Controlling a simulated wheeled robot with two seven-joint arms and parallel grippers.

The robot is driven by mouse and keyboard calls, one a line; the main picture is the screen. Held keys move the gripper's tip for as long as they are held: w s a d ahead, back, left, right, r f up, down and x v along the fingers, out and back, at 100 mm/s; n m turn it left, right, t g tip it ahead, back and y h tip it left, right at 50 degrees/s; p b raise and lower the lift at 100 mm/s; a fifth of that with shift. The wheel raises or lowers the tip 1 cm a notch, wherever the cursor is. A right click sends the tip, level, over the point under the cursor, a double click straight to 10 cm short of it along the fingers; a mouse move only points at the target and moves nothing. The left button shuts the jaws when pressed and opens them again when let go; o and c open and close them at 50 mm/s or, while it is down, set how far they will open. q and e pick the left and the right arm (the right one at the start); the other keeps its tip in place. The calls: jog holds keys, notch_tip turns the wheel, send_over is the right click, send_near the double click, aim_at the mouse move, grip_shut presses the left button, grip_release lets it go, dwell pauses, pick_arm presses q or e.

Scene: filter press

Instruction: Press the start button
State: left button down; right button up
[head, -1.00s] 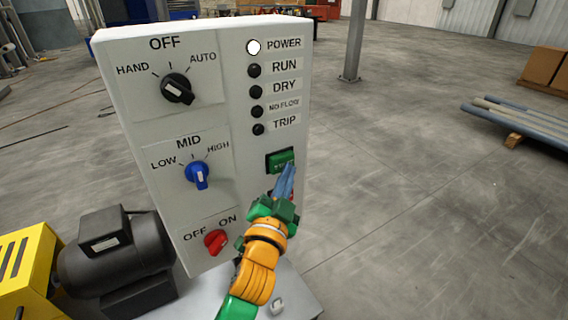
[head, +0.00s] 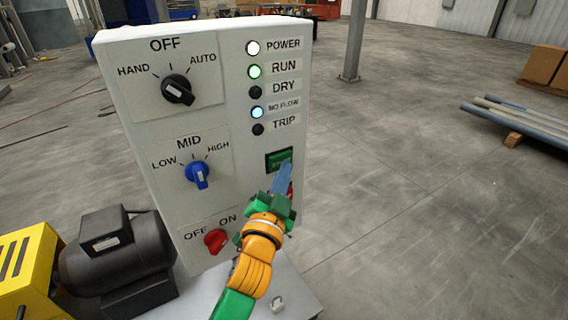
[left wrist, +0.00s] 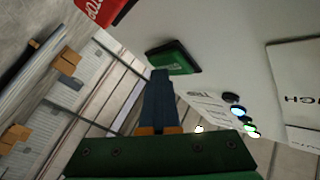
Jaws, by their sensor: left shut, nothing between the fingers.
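The green start button (head: 279,159) is on the right side of the white control panel (head: 218,130), below the lamps. It also shows in the left wrist view (left wrist: 172,56), just beyond my fingertips. My left gripper (head: 287,168) is shut and empty, its blue fingers just below the button's face in the head view. In the left wrist view the fingertips (left wrist: 160,74) are close to the button's lower edge; I cannot tell whether they touch. The POWER lamp (head: 253,48) is white, the RUN lamp (head: 255,72) green and the NO FLOW lamp (head: 257,112) blue-white, all lit. DRY and TRIP are dark.
A red button (left wrist: 97,10) is beside the green one, mostly hidden behind my gripper in the head view. A black selector (head: 178,89), blue selector (head: 197,174) and red switch (head: 215,241) are on the panel's left. A dark motor (head: 115,248) stands at lower left.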

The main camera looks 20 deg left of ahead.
pick_arm(q)
jog(key=shift+s+d, duration=0.1)
jog(key=shift+s+d+f, duration=0.1)
jog(key=shift+s+d, duration=0.4)
jog(key=shift+d, duration=0.15)
jog(key=shift+s+d+b, duration=0.35)
jog(key=shift+s+d, duration=0.45)
jog(key=shift+d, duration=0.25)
jog(key=shift+s+d+b, duration=0.3)
jog(key=shift+s+d, duration=0.45)
jog(key=shift+d, duration=0.25)
